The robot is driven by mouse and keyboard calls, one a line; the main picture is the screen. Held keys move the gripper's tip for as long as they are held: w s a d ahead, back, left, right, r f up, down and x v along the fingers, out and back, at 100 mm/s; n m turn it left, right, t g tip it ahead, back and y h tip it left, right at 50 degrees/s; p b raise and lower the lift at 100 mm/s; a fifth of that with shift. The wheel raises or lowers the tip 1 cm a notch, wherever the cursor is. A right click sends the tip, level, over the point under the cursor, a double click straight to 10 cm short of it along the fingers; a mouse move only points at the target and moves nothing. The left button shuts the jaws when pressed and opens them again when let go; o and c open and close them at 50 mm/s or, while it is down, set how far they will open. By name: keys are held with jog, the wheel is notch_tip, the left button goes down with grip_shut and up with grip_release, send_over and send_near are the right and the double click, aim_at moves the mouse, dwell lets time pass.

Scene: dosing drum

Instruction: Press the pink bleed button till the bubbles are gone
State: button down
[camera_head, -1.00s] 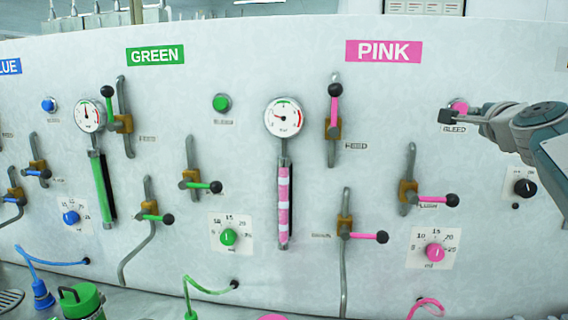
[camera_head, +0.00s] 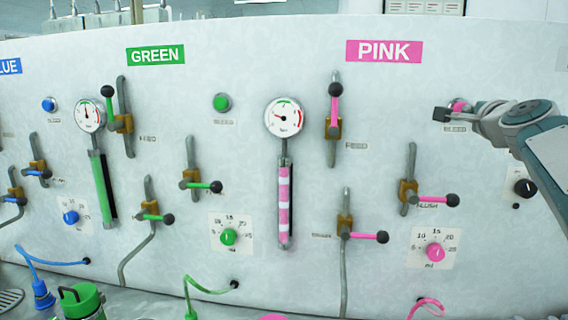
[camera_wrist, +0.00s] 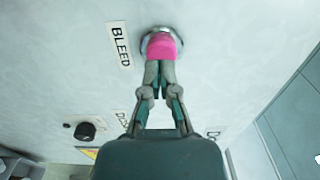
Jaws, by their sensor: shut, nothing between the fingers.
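The pink bleed button (camera_wrist: 161,44) sits in a metal ring beside the BLEED label (camera_wrist: 121,45) in the wrist view. My gripper (camera_wrist: 160,66) is shut and empty, its fingertips at the button's near edge; I cannot tell whether they press it. In the head view my gripper (camera_head: 441,114) partly covers the pink button (camera_head: 459,105). The pink sight tube (camera_head: 284,204) shows pink liquid broken by several pale bands. The pink gauge (camera_head: 285,117) stands above it, its needle pointing left.
Pink-handled levers stand left of my arm: the feed lever (camera_head: 335,105), the flush lever (camera_head: 435,200) and a lower lever (camera_head: 367,237). A pink dial (camera_head: 435,252) is below. The green button (camera_head: 221,102) and green tube (camera_head: 102,188) are farther left.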

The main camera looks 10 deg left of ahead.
jog(key=shift+w, duration=1.05)
jog(key=shift+s, duration=0.95)
jog(key=shift+w, duration=0.15)
jog(key=shift+w, duration=0.3)
jog(key=shift+w, duration=0.4)
jog(key=shift+s, duration=0.85)
jog(key=shift+w, duration=0.15)
jog(key=shift+w, duration=0.35)
